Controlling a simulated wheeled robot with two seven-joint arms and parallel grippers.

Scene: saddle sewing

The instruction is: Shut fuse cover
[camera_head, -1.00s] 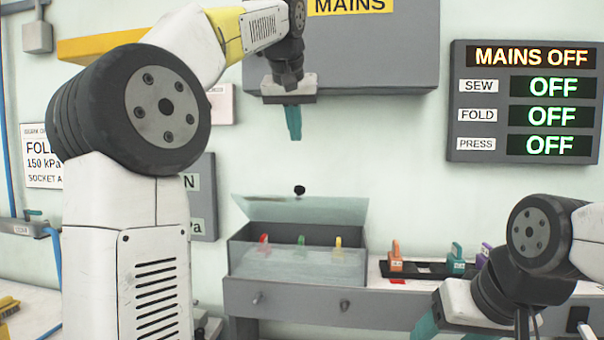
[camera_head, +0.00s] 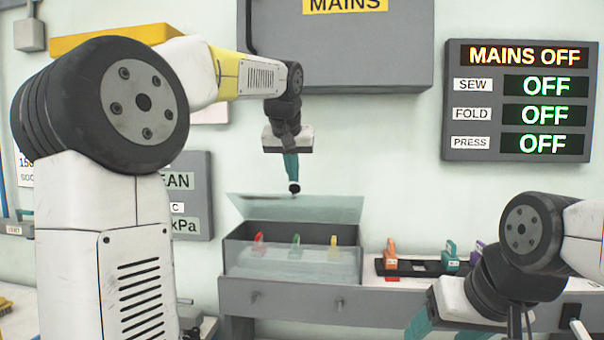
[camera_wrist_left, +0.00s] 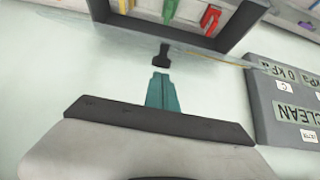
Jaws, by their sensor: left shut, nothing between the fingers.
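The fuse cover (camera_head: 330,210) is a clear lid, standing raised and tilted at the back of a grey fuse box (camera_head: 238,262). Its small black knob (camera_head: 294,188) is at the upper edge; the knob also shows in the left wrist view (camera_wrist_left: 163,56). My left gripper (camera_head: 292,176) is shut and empty, pointing down. Its teal fingertips appear right at the knob in the head view; the left wrist view shows a small gap between them. My right gripper (camera_head: 448,332) is low at the right, its teal fingers apart, partly cut off by the frame.
Red (camera_head: 259,242), green (camera_head: 295,244) and yellow (camera_head: 333,242) fuses stand in the box. A dark rack (camera_head: 418,268) with more coloured fuses is to its right. A grey mains cabinet (camera_head: 340,55) hangs above. A status board (camera_head: 450,100) reads OFF.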

